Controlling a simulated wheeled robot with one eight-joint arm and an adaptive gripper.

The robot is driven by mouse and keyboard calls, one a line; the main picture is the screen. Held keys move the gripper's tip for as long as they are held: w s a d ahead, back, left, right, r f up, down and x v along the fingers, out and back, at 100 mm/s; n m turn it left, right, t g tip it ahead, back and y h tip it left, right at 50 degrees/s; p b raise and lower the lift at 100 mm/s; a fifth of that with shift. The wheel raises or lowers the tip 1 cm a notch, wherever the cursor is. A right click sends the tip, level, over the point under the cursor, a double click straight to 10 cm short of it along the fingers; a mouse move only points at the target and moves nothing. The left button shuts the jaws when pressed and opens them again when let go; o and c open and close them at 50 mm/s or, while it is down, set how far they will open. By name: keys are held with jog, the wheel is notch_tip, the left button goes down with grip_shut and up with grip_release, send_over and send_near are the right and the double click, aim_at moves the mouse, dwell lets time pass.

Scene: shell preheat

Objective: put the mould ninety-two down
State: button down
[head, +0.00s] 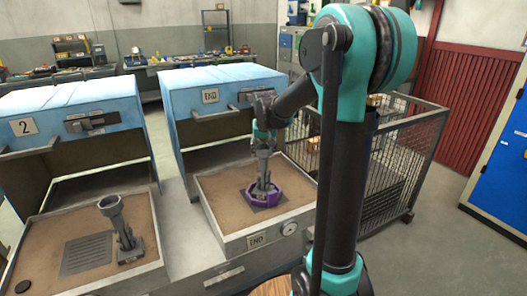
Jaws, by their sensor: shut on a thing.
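A grey mould (264,172) with a narrow stem stands upright over the bed (215,190) of the right-hand station, marked END. A purple ring-like piece (275,196) surrounds its foot, above a dark grate. I cannot tell whether the mould's foot touches the grate, and I see no number on it. My gripper (263,146) is shut on the upper end of this mould, coming from above.
In the left station, marked 2, another grey mould (120,228) with a flared top stands right of a bare grate (88,254). Blue hoods (212,98) rise behind the beds. A wire cage (425,140) stands at right.

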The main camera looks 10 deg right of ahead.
jog(key=shift+f, duration=0.3)
jog(key=c, duration=0.6)
grip_release()
jog(key=v, duration=1.3)
jog(key=s+d+f, duration=0.2)
jog(key=s+f, duration=0.9)
jog(key=s, duration=0.1)
jog(key=s+d+f+n, duration=0.1)
jog(key=s+d+f, duration=0.1)
jog(key=s+f, duration=1)
jog(key=shift+s+d, duration=0.2)
jog(key=shift+s, duration=0.5)
jog(key=shift+f, duration=0.1)
